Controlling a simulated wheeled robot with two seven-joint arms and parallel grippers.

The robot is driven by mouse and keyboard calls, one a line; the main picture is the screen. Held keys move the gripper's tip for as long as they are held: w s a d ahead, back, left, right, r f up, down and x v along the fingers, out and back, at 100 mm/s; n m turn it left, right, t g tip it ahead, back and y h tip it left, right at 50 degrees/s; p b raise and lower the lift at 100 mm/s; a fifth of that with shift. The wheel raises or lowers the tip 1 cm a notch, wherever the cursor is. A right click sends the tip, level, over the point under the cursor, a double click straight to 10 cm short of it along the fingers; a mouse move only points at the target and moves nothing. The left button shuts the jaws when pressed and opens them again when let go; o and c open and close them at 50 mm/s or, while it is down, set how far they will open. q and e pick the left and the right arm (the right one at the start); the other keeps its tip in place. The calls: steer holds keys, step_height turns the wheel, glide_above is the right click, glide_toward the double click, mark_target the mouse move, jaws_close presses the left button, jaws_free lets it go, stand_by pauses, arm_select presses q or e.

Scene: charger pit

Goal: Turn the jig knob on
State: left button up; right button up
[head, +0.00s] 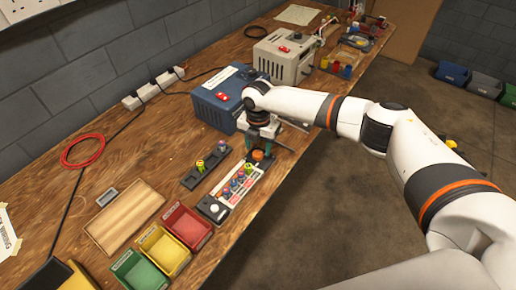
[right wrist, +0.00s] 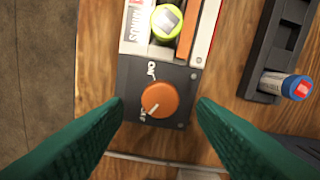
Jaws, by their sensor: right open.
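The jig (head: 233,194) is a narrow panel on the wooden bench with batteries in its slots. Its orange knob (right wrist: 160,99) sits on the dark end plate (right wrist: 185,110). The knob's white mark points to the lower left, toward the OFF label; the ON label is above. The knob also shows in the head view (head: 258,155), just below my right gripper (head: 259,147). In the right wrist view my right gripper (right wrist: 160,104) is open, with one green finger on each side of the knob and visible gaps. My left gripper is not in view.
A dark tray (head: 206,168) with a battery lies beside the jig. A blue power box (head: 218,100) stands close behind my right gripper. Red, yellow and green bins (head: 187,227) and a wooden board (head: 124,217) are at the near left. The bench's front edge is close to the jig.

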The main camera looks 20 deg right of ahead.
mark_target(258, 155)
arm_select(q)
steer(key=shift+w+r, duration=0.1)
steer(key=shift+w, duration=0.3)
arm_select(e)
steer(key=shift+f, duration=1.25)
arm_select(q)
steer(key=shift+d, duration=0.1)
arm_select(e)
steer(key=c, duration=1)
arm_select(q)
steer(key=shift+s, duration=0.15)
arm_select(e)
steer(key=shift+o, duration=0.2)
